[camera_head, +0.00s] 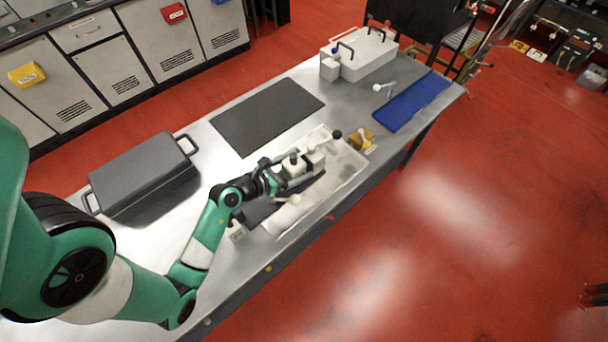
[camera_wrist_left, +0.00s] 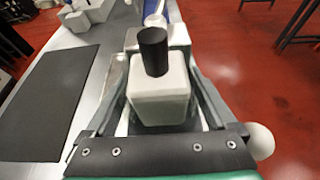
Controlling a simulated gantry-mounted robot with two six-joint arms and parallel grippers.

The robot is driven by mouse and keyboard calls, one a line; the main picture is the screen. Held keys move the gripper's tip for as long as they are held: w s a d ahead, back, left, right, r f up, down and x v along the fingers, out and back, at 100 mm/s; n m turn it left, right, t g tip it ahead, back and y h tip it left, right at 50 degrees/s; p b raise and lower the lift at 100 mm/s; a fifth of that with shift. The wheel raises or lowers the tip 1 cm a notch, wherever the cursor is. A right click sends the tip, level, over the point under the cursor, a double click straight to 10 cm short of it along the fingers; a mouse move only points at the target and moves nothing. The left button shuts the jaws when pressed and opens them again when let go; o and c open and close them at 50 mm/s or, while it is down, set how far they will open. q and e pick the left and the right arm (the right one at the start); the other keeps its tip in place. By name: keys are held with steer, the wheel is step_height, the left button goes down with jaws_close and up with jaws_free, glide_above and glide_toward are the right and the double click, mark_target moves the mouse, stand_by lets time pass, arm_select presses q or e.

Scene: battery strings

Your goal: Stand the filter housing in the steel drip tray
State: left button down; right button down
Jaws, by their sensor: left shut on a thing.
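The filter housing, a cream block (camera_wrist_left: 160,98) with a black cylinder on top, sits upright between the fingers of my left gripper in the left wrist view. In the head view it shows as a small pale block (camera_head: 293,167) at the end of the green arm. My left gripper (camera_head: 287,178) is shut on it. The shallow, pale steel drip tray (camera_head: 345,166) lies along the front of the bench, under and beyond the gripper. Whether the housing's base touches the tray is hidden. My right gripper does not show.
A white ball-ended part (camera_head: 295,199) lies close to the gripper's near side. A black ball (camera_head: 337,134) and a tan block (camera_head: 360,138) are beyond. A dark mat (camera_head: 267,116), grey case (camera_head: 143,177), blue mat (camera_head: 411,101) and white box (camera_head: 360,55) occupy the bench.

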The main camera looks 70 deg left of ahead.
arm_select(q)
steer(key=shift+a+r, duration=0.2)
steer(key=shift+a, duration=0.05)
steer(key=w+a+f+b, duration=0.1)
steer(key=w, duration=0.1)
steer(key=w+a+f+b, duration=0.1)
steer(key=w+a, duration=0.1)
steer(key=w+a+f+b, duration=0.2)
steer(key=shift+w+a, duration=0.15)
steer(key=shift+w, duration=0.05)
steer(key=w+a+f+b, duration=0.1)
steer(key=f+b, duration=0.1)
steer(key=f, duration=0.1)
steer(key=w+a+f+b, duration=0.1)
steer(key=w+f+b, duration=0.1)
steer(key=f+b, duration=0.1)
steer(key=w+a+f+b, duration=0.1)
steer(key=f+b, duration=0.1)
steer(key=f, duration=0.1)
steer(key=shift+w+a, duration=0.2)
steer(key=shift+a, duration=0.2)
steer(key=shift+f, duration=0.1)
